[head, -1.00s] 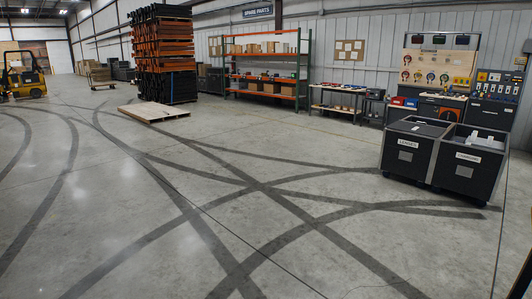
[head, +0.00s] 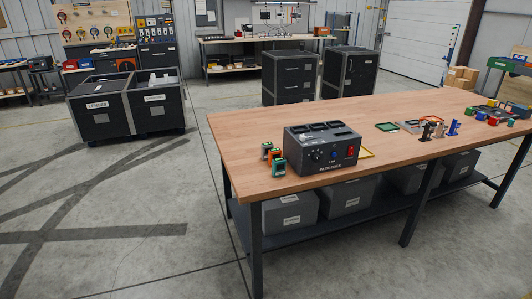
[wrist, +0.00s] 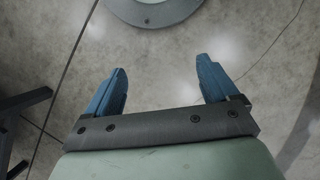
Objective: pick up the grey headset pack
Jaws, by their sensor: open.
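I cannot single out a grey headset pack in the head view. A dark dock box (head: 322,146) stands on the near left of the wooden table (head: 235,129), with slots on top and knobs on its front. Several small orange, green and teal packs (head: 279,167) stand at its left. My gripper (wrist: 162,78) shows only in the wrist view. Its blue fingers are wide apart with nothing between them, above bare concrete floor.
Two black wheeled totes (head: 98,105) stand at the left; the left one is labelled LENSES. Small coloured items, among them a green tray (head: 386,127), a yellow frame (head: 367,152) and a blue stand (head: 454,128), lie farther right on the table. Grey bins (head: 290,212) fill the shelf below.

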